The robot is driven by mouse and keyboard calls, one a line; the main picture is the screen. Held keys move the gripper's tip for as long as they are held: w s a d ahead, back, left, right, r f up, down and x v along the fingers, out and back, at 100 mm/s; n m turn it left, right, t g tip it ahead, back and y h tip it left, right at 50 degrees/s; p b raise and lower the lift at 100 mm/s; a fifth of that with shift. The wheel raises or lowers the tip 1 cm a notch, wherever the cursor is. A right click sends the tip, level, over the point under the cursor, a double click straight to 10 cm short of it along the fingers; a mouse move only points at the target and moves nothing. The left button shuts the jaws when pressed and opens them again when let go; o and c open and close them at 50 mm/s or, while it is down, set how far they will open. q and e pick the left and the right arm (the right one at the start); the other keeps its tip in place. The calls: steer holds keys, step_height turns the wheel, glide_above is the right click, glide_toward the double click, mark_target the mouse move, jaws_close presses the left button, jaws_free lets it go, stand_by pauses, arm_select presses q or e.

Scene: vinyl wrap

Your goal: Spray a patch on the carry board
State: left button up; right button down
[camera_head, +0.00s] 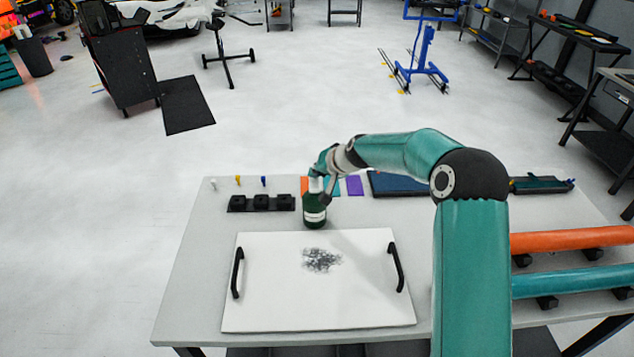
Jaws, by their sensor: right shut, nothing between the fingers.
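The white carry board (280,300) lies flat on the table, with a black handle at its left (237,272) and right (396,267) sides. A dark grey speckled patch (321,260) marks its upper middle. A dark green bottle (314,212) with a pale label stands upright just behind the board's far edge. My right gripper (320,178) is shut at the top of the bottle, with nothing between its fingers. It partly hides the bottle's top, and I cannot tell whether it touches it. My left gripper is not in view.
A black holder (261,203) and small coloured pieces are at the table's back left. An orange square (305,186), a purple square (354,186) and a dark blue flat item (392,184) lie along the back. Orange (570,239) and teal (575,281) rolls are at the right.

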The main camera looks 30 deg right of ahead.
mark_target(316, 180)
steer(key=shift+r+p, duration=2.1)
steer(key=shift+r, duration=0.9)
steer(key=shift+f, duration=0.1)
